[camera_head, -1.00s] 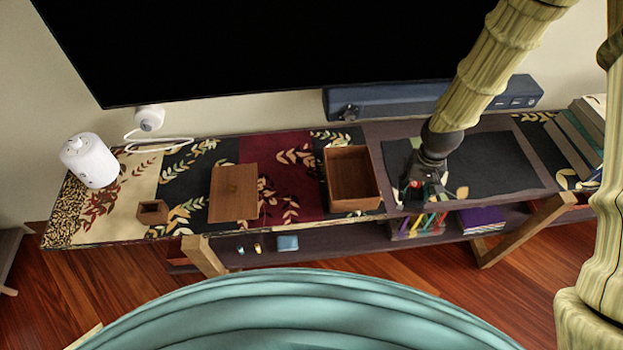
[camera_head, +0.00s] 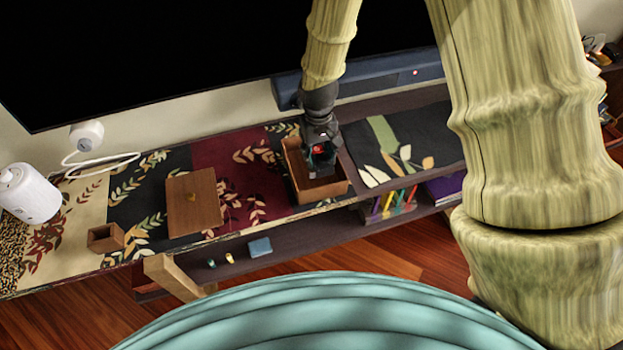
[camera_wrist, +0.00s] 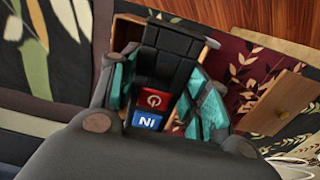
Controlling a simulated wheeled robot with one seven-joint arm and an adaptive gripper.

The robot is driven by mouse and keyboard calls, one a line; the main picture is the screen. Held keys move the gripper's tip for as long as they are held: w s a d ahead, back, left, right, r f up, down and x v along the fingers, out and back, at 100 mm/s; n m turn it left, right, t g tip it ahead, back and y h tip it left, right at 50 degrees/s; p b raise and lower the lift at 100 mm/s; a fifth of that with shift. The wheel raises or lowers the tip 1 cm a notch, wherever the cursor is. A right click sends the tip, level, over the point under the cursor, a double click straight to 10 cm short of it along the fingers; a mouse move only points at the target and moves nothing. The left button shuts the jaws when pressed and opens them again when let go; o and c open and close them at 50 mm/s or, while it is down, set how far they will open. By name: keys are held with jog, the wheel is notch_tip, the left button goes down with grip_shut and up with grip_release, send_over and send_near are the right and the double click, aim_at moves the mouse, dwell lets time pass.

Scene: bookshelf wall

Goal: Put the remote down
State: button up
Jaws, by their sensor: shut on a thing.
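The remote (camera_wrist: 170,62) is black, with a red power button and a blue button in the wrist view. My gripper (camera_wrist: 160,100) is shut on it, with a teal finger pad on each side. In the head view my gripper (camera_head: 321,158) is over the right part of the open wooden box (camera_head: 333,190) on the console. A red spot of the remote shows between the fingers. The box's wall also shows behind the remote in the wrist view (camera_wrist: 128,32). I cannot tell whether the remote touches the box floor.
A wooden lid-like board (camera_head: 193,203) lies left of the box, with a small wooden cup (camera_head: 105,238) and a white cylinder (camera_head: 28,192) further left. A dark soundbar (camera_head: 400,80) stands behind. The leaf-patterned console top (camera_head: 395,150) right of the box is clear.

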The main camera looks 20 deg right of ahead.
aim_at(320, 153)
jog(key=shift+w+d+f+b, duration=0.3)
jog(key=shift+w+f+b, duration=0.5)
jog(key=shift+b, duration=1.5)
jog(key=shift+w+d+f+b, duration=0.3)
jog(key=shift+w+f+b, duration=0.5)
jog(key=shift+b, duration=1.5)
jog(key=b, duration=0.2)
jog(key=shift+w+d+f+b, duration=0.1)
jog(key=shift+w+f+b, duration=0.1)
jog(key=shift+f+b, duration=0.15)
jog(key=shift+w+f+b, duration=0.1)
jog(key=shift+w+b, duration=0.2)
jog(key=shift+b, duration=0.85)
jog(key=shift+w+f, duration=0.1)
jog(key=shift+f, duration=4.75)
jog(key=shift+f, duration=0.15)
jog(key=o, duration=1.1)
